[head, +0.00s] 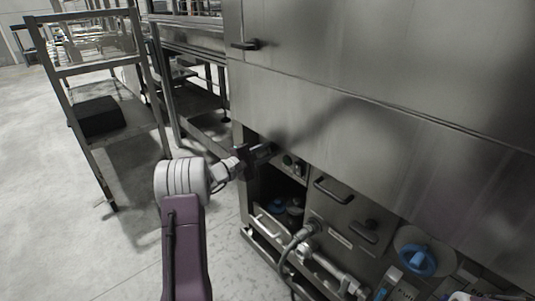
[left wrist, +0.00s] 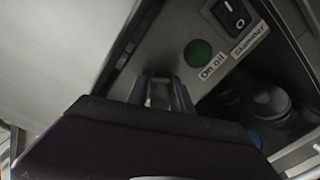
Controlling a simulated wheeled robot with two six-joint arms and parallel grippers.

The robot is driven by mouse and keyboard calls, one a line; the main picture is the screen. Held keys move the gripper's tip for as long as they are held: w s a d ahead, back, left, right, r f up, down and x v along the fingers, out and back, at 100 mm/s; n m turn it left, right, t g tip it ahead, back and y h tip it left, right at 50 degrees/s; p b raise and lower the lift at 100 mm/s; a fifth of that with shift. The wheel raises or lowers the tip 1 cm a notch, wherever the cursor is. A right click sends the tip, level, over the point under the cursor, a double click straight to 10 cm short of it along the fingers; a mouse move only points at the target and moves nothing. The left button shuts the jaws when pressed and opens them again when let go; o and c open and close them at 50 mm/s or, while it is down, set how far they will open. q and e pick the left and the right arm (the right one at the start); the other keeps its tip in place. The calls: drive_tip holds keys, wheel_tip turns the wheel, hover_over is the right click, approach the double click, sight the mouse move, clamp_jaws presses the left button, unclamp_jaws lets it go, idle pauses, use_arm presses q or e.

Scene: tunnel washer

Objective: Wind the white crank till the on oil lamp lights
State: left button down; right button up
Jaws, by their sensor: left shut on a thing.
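The on oil lamp (left wrist: 197,53) is a round green lens on the grey panel in the left wrist view, above its "On oil" label (left wrist: 213,66). It looks dull and unlit. My left gripper (head: 262,152) is at the machine's left corner, under the large steel panel; its fingers also show in the left wrist view (left wrist: 160,92). It is shut on a small pale piece (left wrist: 158,97), which seems to be part of the white crank. The rest of the crank is hidden by the gripper. My right gripper does not show.
A black skimmer switch (left wrist: 232,15) sits beside the lamp. Below are an open compartment with bottles (head: 294,207), a drawer handle (head: 333,191), a pipe (head: 335,272) and a blue knob (head: 418,260). A steel rack (head: 150,90) stands left; the floor (head: 60,210) is clear.

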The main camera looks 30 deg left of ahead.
use_arm(q)
drive_tip(key=shift+a+r, duration=0.1)
drive_tip(key=shift+r, duration=0.05)
drive_tip(key=c, duration=1.3)
unclamp_jaws()
drive_tip(key=shift+s+a, duration=0.15)
drive_tip(key=shift+s, duration=0.1)
drive_tip(key=p+v, duration=0.3)
drive_tip(key=v, duration=0.5)
drive_tip(key=shift+s+p, duration=0.25)
drive_tip(key=shift+p, duration=0.15)
